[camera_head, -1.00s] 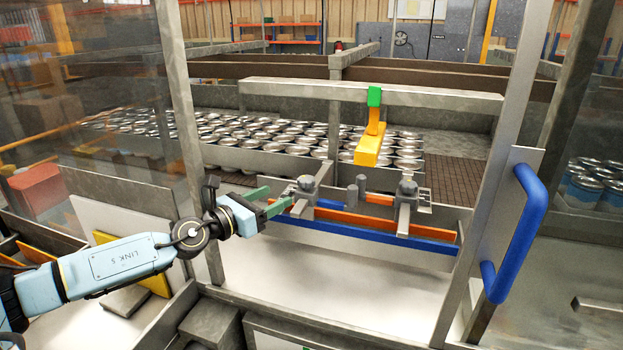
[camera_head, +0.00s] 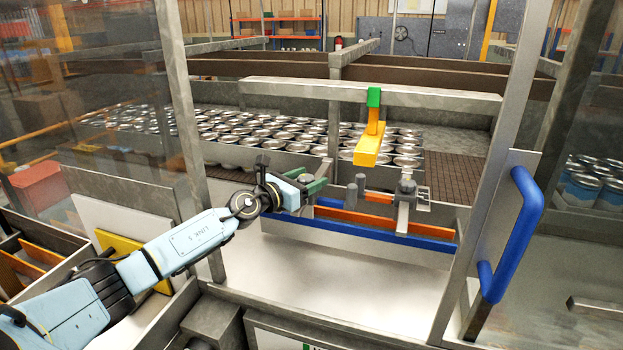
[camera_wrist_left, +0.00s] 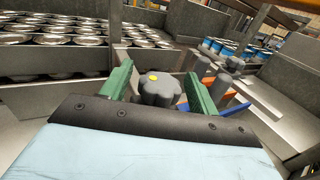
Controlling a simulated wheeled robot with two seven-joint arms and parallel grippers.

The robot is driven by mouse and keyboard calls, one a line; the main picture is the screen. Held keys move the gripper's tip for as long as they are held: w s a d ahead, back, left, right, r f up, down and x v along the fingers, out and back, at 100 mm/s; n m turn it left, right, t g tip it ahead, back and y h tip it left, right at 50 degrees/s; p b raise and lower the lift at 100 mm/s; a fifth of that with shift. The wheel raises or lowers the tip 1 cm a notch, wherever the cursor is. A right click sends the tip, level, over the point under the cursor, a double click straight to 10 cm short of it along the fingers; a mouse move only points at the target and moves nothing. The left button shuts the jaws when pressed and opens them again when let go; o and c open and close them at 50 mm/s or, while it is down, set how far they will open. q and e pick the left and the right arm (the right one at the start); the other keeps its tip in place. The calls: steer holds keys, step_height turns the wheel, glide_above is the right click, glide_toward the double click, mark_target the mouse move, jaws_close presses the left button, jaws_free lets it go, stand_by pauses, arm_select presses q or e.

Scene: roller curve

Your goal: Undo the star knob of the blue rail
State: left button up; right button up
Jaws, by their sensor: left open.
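The blue rail (camera_head: 380,238) runs across the opening in front of the cans, with an orange strip behind it. A grey star knob with a yellow dot (camera_wrist_left: 160,88) sits between the two green fingers of my left gripper (camera_wrist_left: 158,90) in the left wrist view. The fingers stand apart on either side of it, with a gap visible at least on the left. In the head view my left gripper (camera_head: 312,189) covers most of this knob. A second grey knob (camera_head: 407,187) tops the clamp at the rail's right end. My right gripper is out of view.
A yellow block (camera_head: 367,158) hangs from a green clip on the metal crossbar (camera_head: 420,95) above the rail. A door frame with a blue handle (camera_head: 525,230) stands at the right. Many cans (camera_head: 250,135) stand behind. The pale surface below the rail is clear.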

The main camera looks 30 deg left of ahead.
arm_select(q)
steer(key=shift+w+d, duration=0.2)
steer(key=shift+w, duration=0.5)
steer(key=shift+c, duration=0.2)
steer(key=c, duration=0.9)
